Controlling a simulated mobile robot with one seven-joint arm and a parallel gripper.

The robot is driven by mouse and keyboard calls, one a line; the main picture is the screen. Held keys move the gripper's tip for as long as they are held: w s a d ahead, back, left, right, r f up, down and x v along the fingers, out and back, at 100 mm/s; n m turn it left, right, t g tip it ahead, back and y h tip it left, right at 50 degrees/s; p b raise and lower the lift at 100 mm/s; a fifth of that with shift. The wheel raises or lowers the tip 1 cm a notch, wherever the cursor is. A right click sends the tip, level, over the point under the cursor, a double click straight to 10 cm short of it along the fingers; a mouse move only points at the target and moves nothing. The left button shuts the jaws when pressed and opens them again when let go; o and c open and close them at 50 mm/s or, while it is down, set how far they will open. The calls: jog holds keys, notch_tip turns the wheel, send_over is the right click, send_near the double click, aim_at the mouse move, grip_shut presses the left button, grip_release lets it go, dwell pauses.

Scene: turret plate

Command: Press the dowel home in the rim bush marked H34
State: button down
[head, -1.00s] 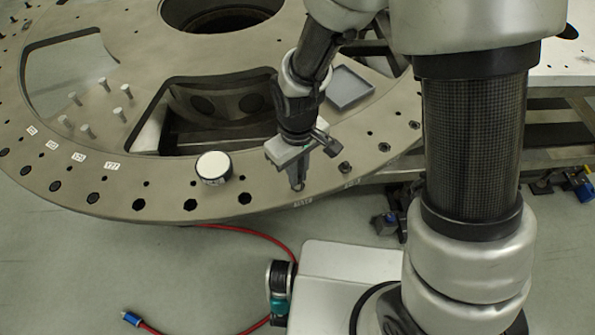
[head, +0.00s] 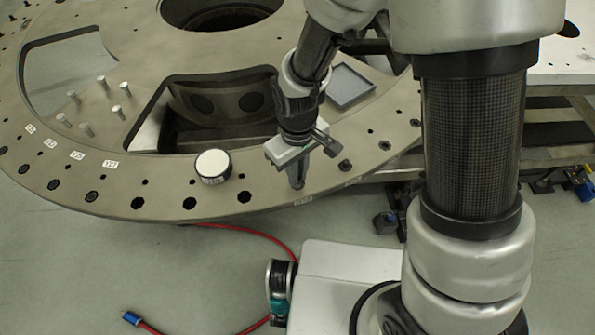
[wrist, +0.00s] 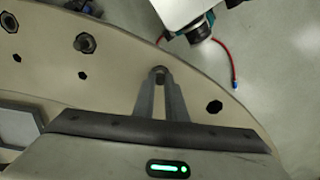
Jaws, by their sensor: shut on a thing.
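My gripper (head: 297,184) points down at the plate's outer rim, its fingers shut on the dowel. In the wrist view the small round grey dowel (wrist: 160,72) shows between the fingertips. Its lower part is hidden, and I cannot tell how deep it sits in a bush. The bush under the fingertips is mostly covered by them. A pale mark (head: 303,201) on the rim's edge just below the gripper is too small to read, so I cannot confirm H34. The turret plate (head: 240,175) is a large grey ring with dark rim holes.
A white-topped round object (head: 212,163) stands on the rim left of my gripper. Several upright pins (head: 85,128) stand farther left, and a grey tray (head: 350,86) lies behind to the right. A large cutout (head: 185,135) opens behind. A red cable (head: 265,238) lies on the floor.

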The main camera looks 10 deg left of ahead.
jog(key=shift+f, duration=0.3)
dwell(0.5)
jog(key=c, duration=1.9)
grip_release()
jog(key=shift+o, duration=0.2)
jog(key=shift+r, duration=0.15)
notch_tip(320, 180, up, 7)
jog(key=p, duration=0.5)
